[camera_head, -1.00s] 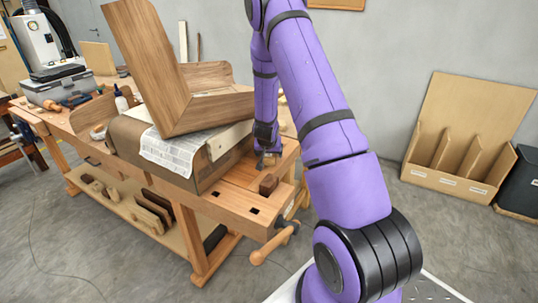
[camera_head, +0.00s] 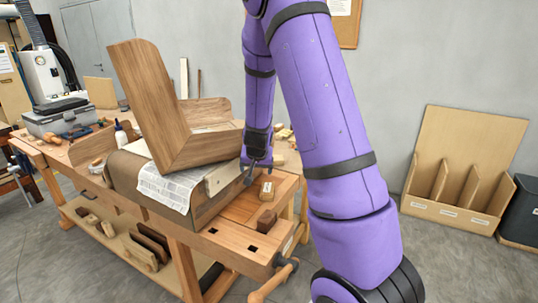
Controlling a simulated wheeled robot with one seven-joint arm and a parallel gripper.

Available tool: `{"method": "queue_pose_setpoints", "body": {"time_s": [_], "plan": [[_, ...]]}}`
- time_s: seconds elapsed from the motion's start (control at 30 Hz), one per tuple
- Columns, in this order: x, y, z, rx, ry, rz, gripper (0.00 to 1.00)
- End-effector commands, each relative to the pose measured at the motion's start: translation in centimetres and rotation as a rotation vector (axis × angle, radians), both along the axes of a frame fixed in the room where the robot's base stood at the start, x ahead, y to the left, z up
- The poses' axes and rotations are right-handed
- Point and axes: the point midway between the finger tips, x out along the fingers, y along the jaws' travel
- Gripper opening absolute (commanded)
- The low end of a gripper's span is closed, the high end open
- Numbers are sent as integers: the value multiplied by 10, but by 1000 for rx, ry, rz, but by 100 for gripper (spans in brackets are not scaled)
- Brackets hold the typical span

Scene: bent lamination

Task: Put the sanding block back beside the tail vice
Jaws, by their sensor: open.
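A small tan block with a pale top (camera_head: 267,191), which looks like the sanding block, rests on the right end of the workbench. A dark brown block (camera_head: 267,219) sits just in front of it, nearer the tail vice (camera_head: 281,268) at the bench's front right corner. My gripper (camera_head: 251,178) is open, just left of and above the tan block and apart from it. It is close to the right end of the large bent wooden piece. The fingers are small and dark in this view.
The bent wooden lamination (camera_head: 165,115) lies over a form on the workbench (camera_head: 228,235), with a printed sheet (camera_head: 165,186) under it. Small wooden pieces lie behind my gripper. A divided cardboard rack (camera_head: 455,185) stands on the floor at right.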

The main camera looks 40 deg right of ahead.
Motion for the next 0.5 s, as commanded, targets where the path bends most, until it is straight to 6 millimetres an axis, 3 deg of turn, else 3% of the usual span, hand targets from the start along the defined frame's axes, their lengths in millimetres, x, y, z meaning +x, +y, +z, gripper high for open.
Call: {"method": "queue_pose_setpoints", "body": {"time_s": [0.03,0.27,0.5], "plan": [[-1,14,21,22,-19,34,85],[-26,77,96,108,-48,203,85],[-76,133,162,145,-49,380,85]]}}
